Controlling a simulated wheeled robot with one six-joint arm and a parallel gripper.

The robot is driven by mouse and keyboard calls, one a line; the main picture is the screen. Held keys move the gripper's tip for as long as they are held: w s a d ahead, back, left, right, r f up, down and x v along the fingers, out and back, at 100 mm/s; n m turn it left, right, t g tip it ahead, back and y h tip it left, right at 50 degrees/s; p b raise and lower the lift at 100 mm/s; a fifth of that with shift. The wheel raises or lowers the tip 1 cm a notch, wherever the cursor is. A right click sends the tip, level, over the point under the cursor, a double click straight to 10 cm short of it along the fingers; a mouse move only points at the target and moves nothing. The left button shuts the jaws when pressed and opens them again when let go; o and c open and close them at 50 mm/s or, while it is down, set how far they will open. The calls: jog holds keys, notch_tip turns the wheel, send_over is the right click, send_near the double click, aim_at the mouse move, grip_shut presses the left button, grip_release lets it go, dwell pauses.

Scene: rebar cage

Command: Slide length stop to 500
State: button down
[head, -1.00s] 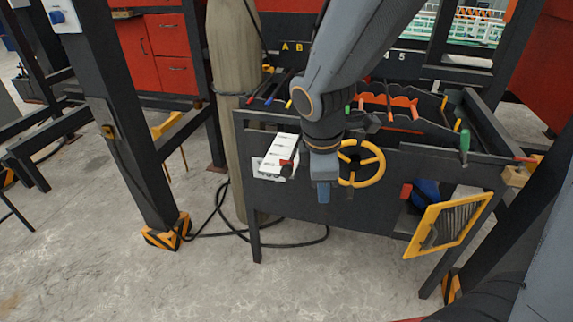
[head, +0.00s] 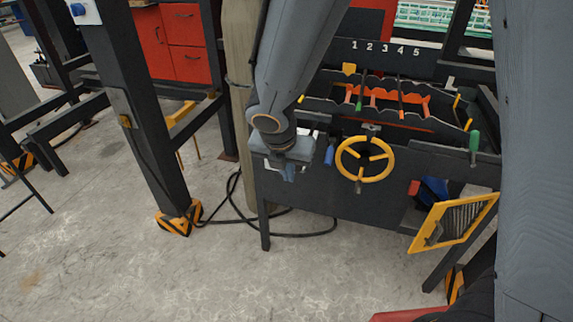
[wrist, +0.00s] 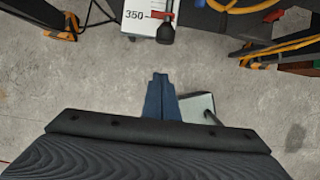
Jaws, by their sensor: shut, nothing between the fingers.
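The length stop shows in the wrist view as a black knob (wrist: 165,33) with a red part above it. In the head view my gripper (head: 288,175) is in front of the left end of the dark bench panel. My wrist hides most of the scale plate there; a white edge (head: 303,139) shows. The 500 mark is not seen.
A yellow handwheel (head: 365,159) is on the panel right of my gripper, with a blue handle (head: 330,152) between them. A yellow-framed mesh guard (head: 455,223) hangs at the right. A wooden post (head: 238,80) stands behind left. Black cable (head: 300,235) lies on the floor.

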jog(key=shift+w+d+f+p, duration=0.2)
jog(key=shift+w+d+f, duration=0.15)
jog(key=shift+w, duration=0.45)
jog(key=shift+w+d+f+p, duration=0.2)
jog(key=shift+w+f, duration=0.3)
jog(key=shift+w, duration=0.25)
jog(key=shift+w+d+f+p, duration=0.2)
jog(key=shift+w+d+f, duration=0.15)
jog(key=shift+w, duration=0.45)
